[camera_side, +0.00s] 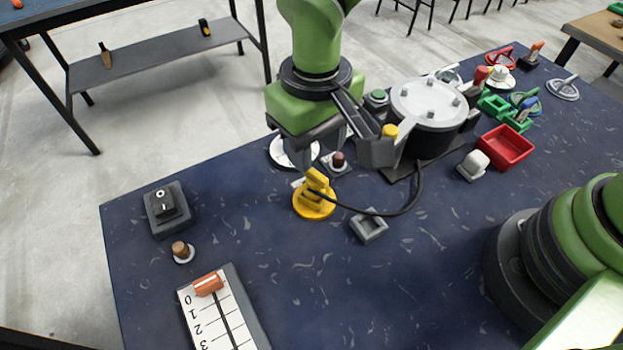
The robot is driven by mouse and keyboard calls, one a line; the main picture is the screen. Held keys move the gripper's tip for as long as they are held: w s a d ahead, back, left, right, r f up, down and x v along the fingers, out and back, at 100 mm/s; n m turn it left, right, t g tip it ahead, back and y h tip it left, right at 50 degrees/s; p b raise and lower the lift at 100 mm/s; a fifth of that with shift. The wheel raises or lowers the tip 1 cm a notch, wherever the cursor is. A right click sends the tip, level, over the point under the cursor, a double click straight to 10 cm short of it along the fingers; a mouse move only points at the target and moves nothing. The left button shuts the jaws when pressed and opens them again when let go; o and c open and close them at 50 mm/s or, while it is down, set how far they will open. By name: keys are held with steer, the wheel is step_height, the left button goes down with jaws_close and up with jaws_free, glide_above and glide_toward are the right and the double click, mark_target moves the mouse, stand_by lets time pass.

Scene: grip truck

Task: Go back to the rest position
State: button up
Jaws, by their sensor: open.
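My gripper (308,150) is the grey two-finger end under the green wrist, above the left middle of the blue table (290,255). Its fingers point down and stand apart, and I see nothing held between them. A yellow piece with a round base and an upright handle (316,200) stands on the table just below the fingertips. Whether the fingers touch its top cannot be told from this angle. A white round disc (284,151) lies behind the gripper and is partly hidden by it.
A grey drum-shaped fixture (428,105) with a dark cable stands right of the gripper. A switch box (167,208) and numbered slider (220,310) are at left. The front middle is clear.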

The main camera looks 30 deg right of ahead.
steer(key=shift+r, duration=0.55)
steer(key=shift+d+r, duration=0.1)
steer(key=shift+r, duration=0.1)
steer(key=s+d+r+m+t+y, duration=0.1)
steer(key=d+r+m+t+y, duration=0.15)
steer(key=d+r, duration=0.85)
steer(key=s+d+r+m+t, duration=0.1)
steer(key=s+d+r+t, duration=0.1)
steer(key=s, duration=0.4)
steer(key=s+d+r+m+t, duration=0.2)
steer(key=s+d+r, duration=0.3)
steer(key=s, duration=0.1)
steer(key=shift+d+r+t, duration=0.3)
steer(key=shift+r+t, duration=0.05)
steer(key=shift+r, duration=0.05)
steer(key=shift+m+h, duration=0.25)
steer(key=shift+c, duration=0.2)
